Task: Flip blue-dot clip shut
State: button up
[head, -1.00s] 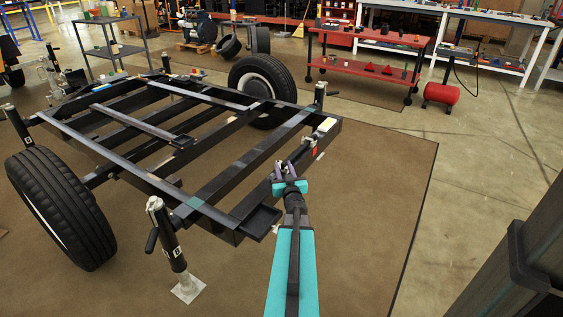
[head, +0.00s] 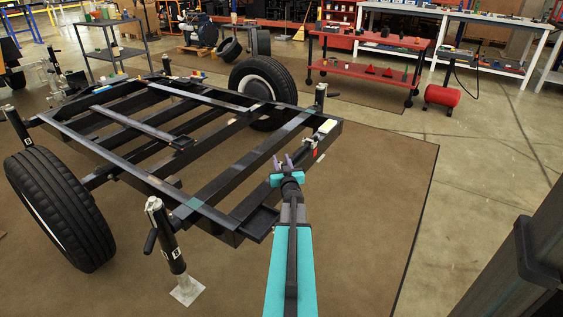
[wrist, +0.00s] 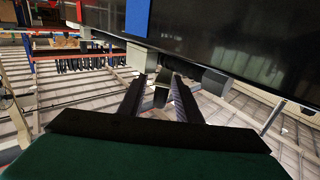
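A blue patch (wrist: 138,18) is on that beam, just above. In the head view, small metal hardware (head: 310,142) sits at the frame corner, right of the fingertips. The clip's exact position is unclear.
The trailer frame (head: 215,205) spans the left and middle, with a tyre (head: 60,210) and a jack stand (head: 167,235) near me. A red tag (head: 316,152) hangs by the corner. Brown mat (head: 375,200) lies clear to the right. A red cart (head: 365,75) stands behind.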

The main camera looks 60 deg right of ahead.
grip_shut()
jog(key=shift+d+r+n+t+y+p, duration=0.2)
jog(key=shift+n+t+y+p, duration=0.35)
jog(key=shift+p, duration=2.05)
jog(key=n+t+y+p, duration=0.1)
jog(key=p, duration=0.3)
jog(key=n+t+y+p, duration=0.1)
jog(key=p, duration=0.3)
jog(key=shift+d+y, duration=0.2)
jog(key=shift+y, duration=0.05)
jog(key=n+t+y+p, duration=0.1)
jog(key=p, duration=0.1)
jog(key=n+y+p, duration=0.1)
jog(key=y+p, duration=0.1)
jog(key=p, duration=0.1)
jog(key=shift+d+f+t, duration=0.1)
jog(key=shift+d+t, duration=0.05)
jog(key=shift+t, duration=0.2)
jog(key=shift+n+y+p, duration=0.35)
jog(key=shift+y+p, duration=0.05)
jog(key=shift+y, duration=0.1)
jog(key=shift+d+n+t+y+p, duration=0.15)
jog(key=shift+n+t+y+p, duration=0.15)
jog(key=shift+n+y+p, duration=0.35)
jog(key=shift+f+n+y+p, duration=0.1)
jog(key=shift+n+y+p, duration=0.4)
jog(key=shift+y, duration=0.45)
